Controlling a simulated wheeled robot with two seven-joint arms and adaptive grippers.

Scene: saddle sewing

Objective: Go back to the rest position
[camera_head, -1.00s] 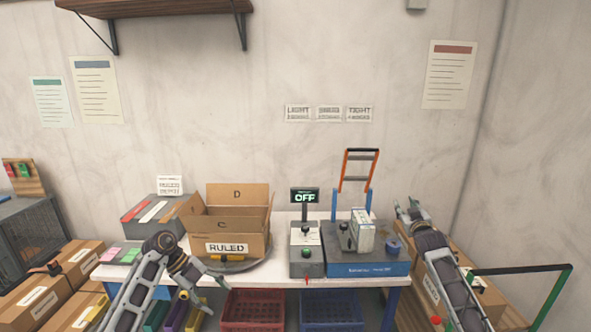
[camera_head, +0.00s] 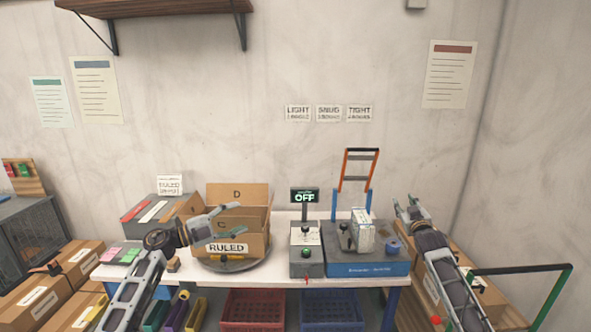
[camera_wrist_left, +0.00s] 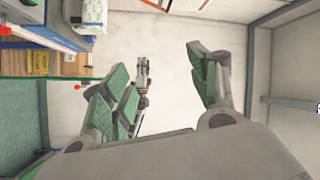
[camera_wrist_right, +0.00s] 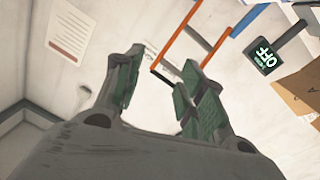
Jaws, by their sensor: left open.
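My left gripper (camera_head: 236,222) is in front of the open cardboard box labelled RULED (camera_head: 255,245), pointing right. In the left wrist view its fingers (camera_wrist_left: 165,85) are spread with nothing between them. My right gripper (camera_head: 407,206) is raised at the right, beside the blue machine (camera_head: 368,269) and pointing up and away. In the right wrist view its fingers (camera_wrist_right: 165,75) are apart and empty.
The white table (camera_head: 200,277) also bears a grey control box (camera_head: 307,262) under a display (camera_head: 305,195) reading OFF. An orange-and-blue frame (camera_head: 345,170) stands behind the machine. A green-and-black rail (camera_head: 553,298) is at right. Red (camera_head: 252,310) and blue (camera_head: 330,312) crates are below.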

